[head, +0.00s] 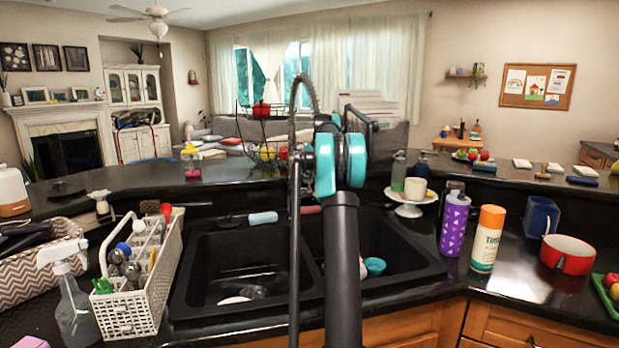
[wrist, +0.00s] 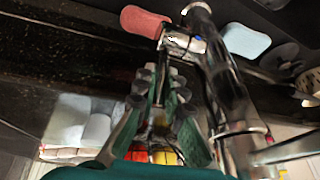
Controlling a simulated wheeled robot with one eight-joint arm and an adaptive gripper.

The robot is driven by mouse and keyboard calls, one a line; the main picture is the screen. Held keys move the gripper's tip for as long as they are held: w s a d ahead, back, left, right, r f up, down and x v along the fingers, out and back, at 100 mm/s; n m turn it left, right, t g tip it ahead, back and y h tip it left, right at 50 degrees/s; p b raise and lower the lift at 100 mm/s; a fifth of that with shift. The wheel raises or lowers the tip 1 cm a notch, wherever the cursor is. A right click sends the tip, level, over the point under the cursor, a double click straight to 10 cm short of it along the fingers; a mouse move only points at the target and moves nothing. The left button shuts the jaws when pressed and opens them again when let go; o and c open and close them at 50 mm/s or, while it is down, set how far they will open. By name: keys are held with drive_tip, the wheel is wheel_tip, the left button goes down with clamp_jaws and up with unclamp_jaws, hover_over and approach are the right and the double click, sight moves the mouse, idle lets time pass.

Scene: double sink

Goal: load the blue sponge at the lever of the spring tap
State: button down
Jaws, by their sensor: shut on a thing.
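The blue sponge (head: 263,218) lies on the back rim of the sink, left of the tap, and it also shows at the upper right in the wrist view (wrist: 245,40). Nothing holds it. The spring tap (head: 304,80) arches up behind my arm, which hides much of it; its metal body (wrist: 226,80) runs through the middle of the wrist view. Its thin lever (wrist: 161,72) reaches down between my fingertips. My gripper (wrist: 160,82) is shut on the lever. In the head view my own arm hides the gripper.
A pink-red sponge (head: 310,210) lies on the sink rim close to the tap, on the other side from the blue one. A white caddy (head: 128,305) stands left of the sink (head: 205,290). A purple bottle (head: 454,225) and an orange-capped bottle (head: 488,240) stand right.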

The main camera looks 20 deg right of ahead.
drive_tip(key=shift+s+a+r+t, duration=0.1)
drive_tip(key=shift+s+t, duration=0.25)
drive_tip(key=shift+t, duration=0.35)
drive_tip(key=c, duration=1.6)
unclamp_jaws()
drive_tip(key=v, duration=1.2)
drive_tip(key=shift+r, duration=0.15)
drive_tip(key=shift+c, duration=0.6)
